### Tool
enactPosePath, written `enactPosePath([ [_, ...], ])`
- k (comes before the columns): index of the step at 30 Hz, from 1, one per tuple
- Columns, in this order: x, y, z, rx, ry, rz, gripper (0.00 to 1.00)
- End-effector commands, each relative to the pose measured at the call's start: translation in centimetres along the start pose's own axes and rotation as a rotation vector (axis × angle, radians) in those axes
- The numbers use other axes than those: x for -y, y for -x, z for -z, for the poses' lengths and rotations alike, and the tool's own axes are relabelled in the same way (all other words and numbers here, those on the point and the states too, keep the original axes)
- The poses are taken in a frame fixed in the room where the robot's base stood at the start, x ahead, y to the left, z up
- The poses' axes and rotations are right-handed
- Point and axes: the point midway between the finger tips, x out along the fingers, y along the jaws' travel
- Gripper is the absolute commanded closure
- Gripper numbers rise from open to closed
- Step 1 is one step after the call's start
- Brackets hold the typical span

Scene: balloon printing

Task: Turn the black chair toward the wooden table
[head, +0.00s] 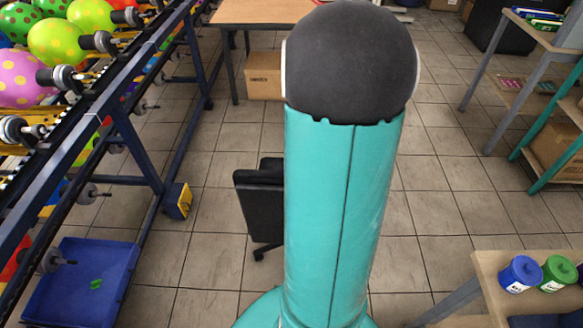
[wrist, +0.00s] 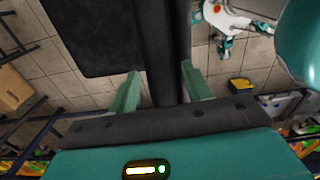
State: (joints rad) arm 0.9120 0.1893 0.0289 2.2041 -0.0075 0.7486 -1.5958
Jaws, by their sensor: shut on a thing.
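The black chair (head: 262,208) stands on the tiled floor left of my teal arm in the head view, and the arm hides much of it. The wooden table (head: 262,12) is at the top of the head view, beyond the chair. In the wrist view my gripper (wrist: 160,72) has its two pale green fingers on either side of a dark upright part of the black chair (wrist: 95,38), shut on it. A broad black panel of the chair fills the upper left there. My gripper is hidden behind my arm in the head view.
A balloon printing rack (head: 130,120) runs along the left, with a blue bin (head: 80,285) below. A cardboard box (head: 263,78) is under the wooden table. A bench with blue (head: 520,273) and green pots (head: 558,272) is at lower right. Floor right of my arm is clear.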

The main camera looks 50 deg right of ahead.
Motion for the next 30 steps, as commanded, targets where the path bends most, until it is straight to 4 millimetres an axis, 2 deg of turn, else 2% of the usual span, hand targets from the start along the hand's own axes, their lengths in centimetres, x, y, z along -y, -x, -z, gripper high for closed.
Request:
enactPosePath([
  [3, 0.1, 0.1, -1.4, 0.001, 0.061, -0.001, 0.92],
  [9, 0.1, 0.0, -2.9, 0.001, 0.120, -0.001, 0.92],
  [23, 0.2, 0.0, -3.3, 0.000, 0.138, -0.002, 0.92],
  [24, 0.2, 0.0, -3.2, 0.000, 0.138, -0.002, 0.47],
  [27, 0.2, 0.0, -3.3, 0.000, 0.137, -0.002, 0.29],
  [30, 0.2, 0.0, -3.3, 0.000, 0.135, -0.001, 0.29],
])
